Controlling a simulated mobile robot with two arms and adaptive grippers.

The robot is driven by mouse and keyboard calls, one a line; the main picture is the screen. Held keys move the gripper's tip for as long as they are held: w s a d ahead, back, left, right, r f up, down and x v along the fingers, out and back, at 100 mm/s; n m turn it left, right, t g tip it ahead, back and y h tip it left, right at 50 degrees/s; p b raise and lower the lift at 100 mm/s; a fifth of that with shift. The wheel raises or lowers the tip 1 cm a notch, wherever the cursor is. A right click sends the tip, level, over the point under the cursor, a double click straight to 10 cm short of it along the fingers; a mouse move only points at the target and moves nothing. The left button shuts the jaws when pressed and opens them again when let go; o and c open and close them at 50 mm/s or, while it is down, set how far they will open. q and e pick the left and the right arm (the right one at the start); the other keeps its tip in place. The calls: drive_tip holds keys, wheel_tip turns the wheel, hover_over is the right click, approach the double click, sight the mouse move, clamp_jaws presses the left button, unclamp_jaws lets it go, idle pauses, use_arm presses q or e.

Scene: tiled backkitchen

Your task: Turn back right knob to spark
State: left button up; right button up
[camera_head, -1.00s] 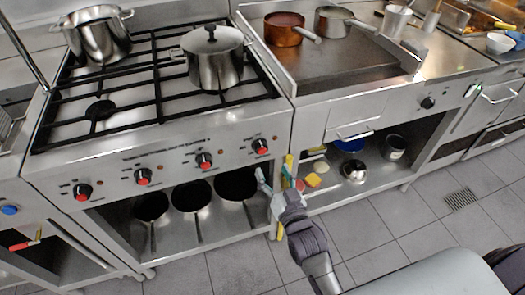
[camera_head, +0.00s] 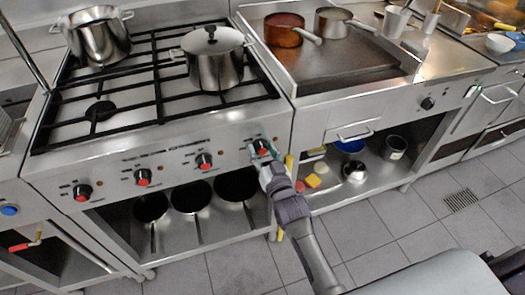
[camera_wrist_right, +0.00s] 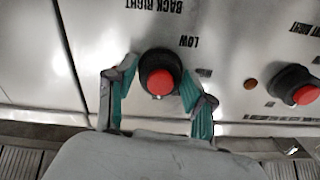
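The back right knob (camera_head: 262,146), black with a red cap, is the rightmost knob on the stove's front panel. In the wrist view the back right knob (camera_wrist_right: 160,75) sits below the upside-down "BACK RIGHT" lettering, with "LOW" beside it. My right gripper (camera_head: 261,156) is at this knob. In the wrist view the right gripper (camera_wrist_right: 152,92) is open, with one green-padded finger on each side of the knob. The right finger is close to the knob or touching it; the left finger stands apart from it. My left gripper is not in view.
Several similar red-capped knobs, such as the one to its left (camera_head: 204,160), line the stove panel. A lidded pot (camera_head: 214,68) and an open pot (camera_head: 97,38) stand on the burners. Pans (camera_head: 237,186) hang or lie below. The tiled floor (camera_head: 390,235) in front is clear.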

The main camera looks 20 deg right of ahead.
drive_tip(key=c, duration=0.7)
drive_tip(key=shift+n, duration=0.3)
drive_tip(key=n+p, duration=0.1)
drive_tip(key=n, duration=0.1)
drive_tip(key=shift+n, duration=0.4)
drive_tip(key=shift+n+p, duration=0.45)
drive_tip(key=shift+n, duration=1.75)
drive_tip(key=o, duration=1.1)
drive_tip(key=shift+o, duration=0.2)
